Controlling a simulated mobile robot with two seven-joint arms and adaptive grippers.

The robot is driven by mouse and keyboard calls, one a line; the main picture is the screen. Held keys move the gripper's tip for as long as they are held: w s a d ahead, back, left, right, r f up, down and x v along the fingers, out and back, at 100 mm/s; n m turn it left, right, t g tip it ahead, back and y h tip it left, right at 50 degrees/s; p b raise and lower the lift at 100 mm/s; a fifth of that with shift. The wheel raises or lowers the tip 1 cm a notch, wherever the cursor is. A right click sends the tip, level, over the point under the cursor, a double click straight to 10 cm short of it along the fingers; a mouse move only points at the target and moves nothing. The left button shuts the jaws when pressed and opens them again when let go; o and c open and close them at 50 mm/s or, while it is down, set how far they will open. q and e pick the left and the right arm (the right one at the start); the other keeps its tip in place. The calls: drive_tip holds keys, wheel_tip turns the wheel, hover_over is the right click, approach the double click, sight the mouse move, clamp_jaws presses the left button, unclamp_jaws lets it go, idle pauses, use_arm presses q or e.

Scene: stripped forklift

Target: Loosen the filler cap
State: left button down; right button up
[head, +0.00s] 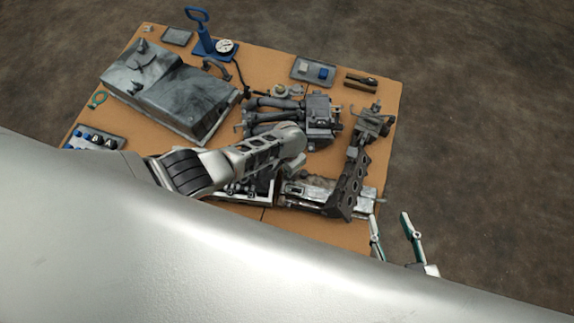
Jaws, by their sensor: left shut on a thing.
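My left gripper (278,148) comes in from the left over the middle of the stripped forklift (318,190). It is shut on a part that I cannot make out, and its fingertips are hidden. I cannot pick out the filler cap; it is too small or covered by my arm. My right gripper (391,222) is open and empty, off the table's front right corner, with its two fingers apart and pointing up in the picture.
The orange table (268,65) carries a large grey cover (172,90), a block with thick cylinders (310,117), a blue stand with a gauge (212,42) and a tray with a blue block (313,71). A dark bracket (352,185) stands at the right. Floor beyond is clear.

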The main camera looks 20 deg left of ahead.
use_arm(q)
drive_tip(key=n, duration=0.2)
drive_tip(key=shift+d+n, duration=0.2)
drive_tip(key=shift+n, duration=0.2)
drive_tip(key=n, duration=0.3)
drive_tip(key=shift+p, duration=0.35)
drive_tip(key=shift+n, duration=0.5)
use_arm(e)
drive_tip(key=shift+s+d+f, duration=0.5)
drive_tip(key=shift+d+f, duration=0.1)
drive_tip(key=shift+f, duration=0.1)
drive_tip(key=shift+r, duration=0.1)
use_arm(q)
drive_tip(key=c, duration=2.2)
unclamp_jaws()
drive_tip(key=shift+o, duration=0.2)
use_arm(e)
drive_tip(key=shift+w, duration=0.1)
drive_tip(key=shift+r, duration=0.1)
use_arm(q)
drive_tip(key=shift+r, duration=0.1)
